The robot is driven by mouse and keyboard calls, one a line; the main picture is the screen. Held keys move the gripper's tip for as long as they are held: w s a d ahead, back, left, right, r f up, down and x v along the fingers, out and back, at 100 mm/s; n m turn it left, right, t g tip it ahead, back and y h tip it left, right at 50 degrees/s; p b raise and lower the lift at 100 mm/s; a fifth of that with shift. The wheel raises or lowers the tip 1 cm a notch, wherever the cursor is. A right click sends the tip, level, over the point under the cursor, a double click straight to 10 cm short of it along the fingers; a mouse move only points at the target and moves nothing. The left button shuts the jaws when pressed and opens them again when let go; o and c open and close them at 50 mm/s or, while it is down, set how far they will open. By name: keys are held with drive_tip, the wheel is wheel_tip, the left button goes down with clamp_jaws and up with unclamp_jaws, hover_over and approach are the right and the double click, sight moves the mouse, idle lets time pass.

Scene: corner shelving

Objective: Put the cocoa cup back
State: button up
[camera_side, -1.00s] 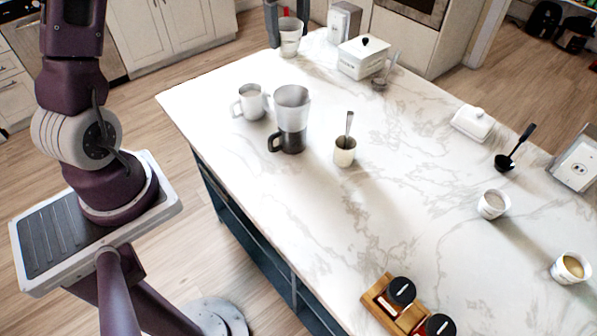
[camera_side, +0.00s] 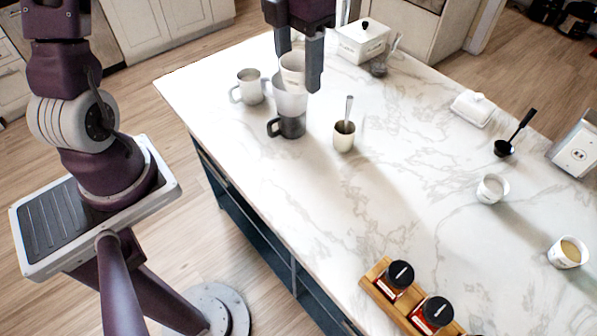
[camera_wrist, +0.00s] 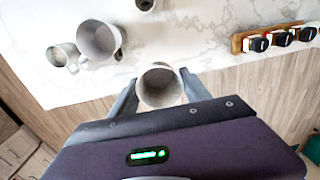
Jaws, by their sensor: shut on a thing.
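My gripper (camera_side: 298,68) is shut on a white cup (camera_side: 292,70). The cup is upright in the air above the counter (camera_side: 400,170). In the side view it overlaps the rim of the tall jug with a dark base (camera_side: 290,125). In the wrist view the cup (camera_wrist: 160,85) sits between my two fingers with its open top showing, and the jug (camera_wrist: 97,40) is apart at upper left. I cannot read any label on the held cup. Two similar white cups stand at the right of the counter, one pale inside (camera_side: 491,189), one with brown contents (camera_side: 566,254).
A lidded white box (camera_side: 362,42) is behind. A wooden rack of dark-lidded jars (camera_side: 400,300) is at the front. The counter's middle is clear.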

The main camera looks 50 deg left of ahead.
wheel_tip(320, 180, down, 25)
drive_tip(key=shift+f, duration=0.1)
idle(0.3)
drive_tip(key=o, duration=1.6)
